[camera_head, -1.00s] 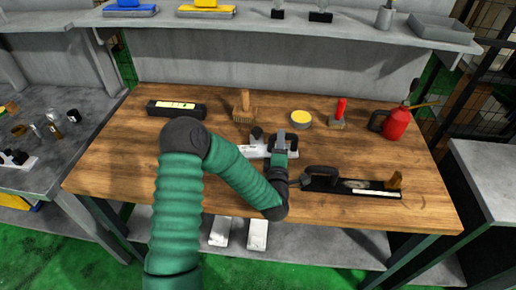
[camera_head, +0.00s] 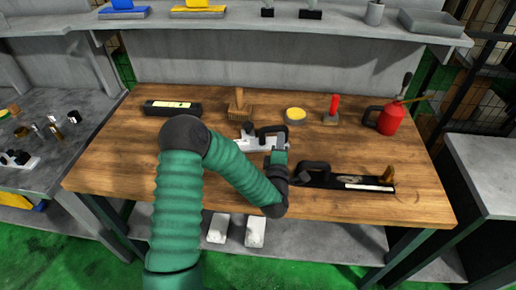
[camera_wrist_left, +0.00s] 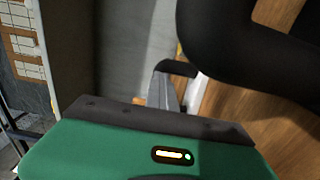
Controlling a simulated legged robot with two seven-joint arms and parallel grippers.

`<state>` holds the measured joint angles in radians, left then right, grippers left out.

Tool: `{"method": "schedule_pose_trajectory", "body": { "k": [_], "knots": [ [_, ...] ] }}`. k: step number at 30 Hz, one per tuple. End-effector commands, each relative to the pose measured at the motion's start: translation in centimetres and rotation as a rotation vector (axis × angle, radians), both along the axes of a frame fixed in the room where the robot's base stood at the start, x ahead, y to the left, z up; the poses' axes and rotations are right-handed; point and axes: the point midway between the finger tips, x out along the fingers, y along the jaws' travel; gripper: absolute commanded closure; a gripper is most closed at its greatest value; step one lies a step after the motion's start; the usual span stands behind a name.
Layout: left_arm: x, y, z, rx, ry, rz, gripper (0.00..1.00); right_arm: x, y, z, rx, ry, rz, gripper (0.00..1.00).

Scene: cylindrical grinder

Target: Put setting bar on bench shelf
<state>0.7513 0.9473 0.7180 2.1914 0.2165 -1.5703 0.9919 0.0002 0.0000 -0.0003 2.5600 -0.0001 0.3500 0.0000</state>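A long black bar (camera_head: 337,181) with a black handle, a pale strip and a brass-coloured post lies on the wooden bench top, right of my left gripper; it appears to be the setting bar. A white piece (camera_head: 245,144) with a black handle (camera_head: 270,130) lies just beyond the gripper. My left gripper (camera_head: 278,151) is low over the bench, close to that handle. A gripper finger (camera_wrist_left: 168,90) and a large dark curved part (camera_wrist_left: 245,50) show in the left wrist view; grip is unclear. The grey bench shelf (camera_head: 240,26) runs along the back. My right gripper is out of view.
A black case (camera_head: 172,107), wooden brush (camera_head: 239,103), yellow tin (camera_head: 294,115), red-handled tool (camera_head: 333,110) and red oil can (camera_head: 391,118) stand along the back of the bench. Trays and a grey cup (camera_head: 374,13) occupy the shelf; gaps lie between them.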

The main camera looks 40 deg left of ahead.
Motion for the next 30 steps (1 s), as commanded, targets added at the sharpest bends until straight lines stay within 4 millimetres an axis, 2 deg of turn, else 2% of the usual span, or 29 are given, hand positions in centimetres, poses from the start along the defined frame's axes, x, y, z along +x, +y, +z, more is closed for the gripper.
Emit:
{"method": "schedule_pose_trajectory", "body": {
  "k": [15, 17, 26, 27, 30],
  "knots": [
    [-0.01, 0.03, -0.02, 0.000, 0.000, 0.001, 1.00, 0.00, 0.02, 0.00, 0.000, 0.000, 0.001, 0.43],
    [-0.01, -0.01, -0.01, 0.001, 0.001, 0.001, 0.94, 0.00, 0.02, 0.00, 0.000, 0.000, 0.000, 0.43],
    [0.00, 0.14, -0.07, -0.001, 0.001, 0.002, 0.55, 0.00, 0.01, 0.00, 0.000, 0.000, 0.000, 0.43],
    [-0.01, 0.13, -0.07, -0.001, 0.001, 0.002, 0.52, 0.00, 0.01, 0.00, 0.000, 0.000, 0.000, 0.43],
    [-0.01, 0.13, -0.07, -0.001, 0.001, 0.002, 0.52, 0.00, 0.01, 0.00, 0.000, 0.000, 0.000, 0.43]
  ]
}}
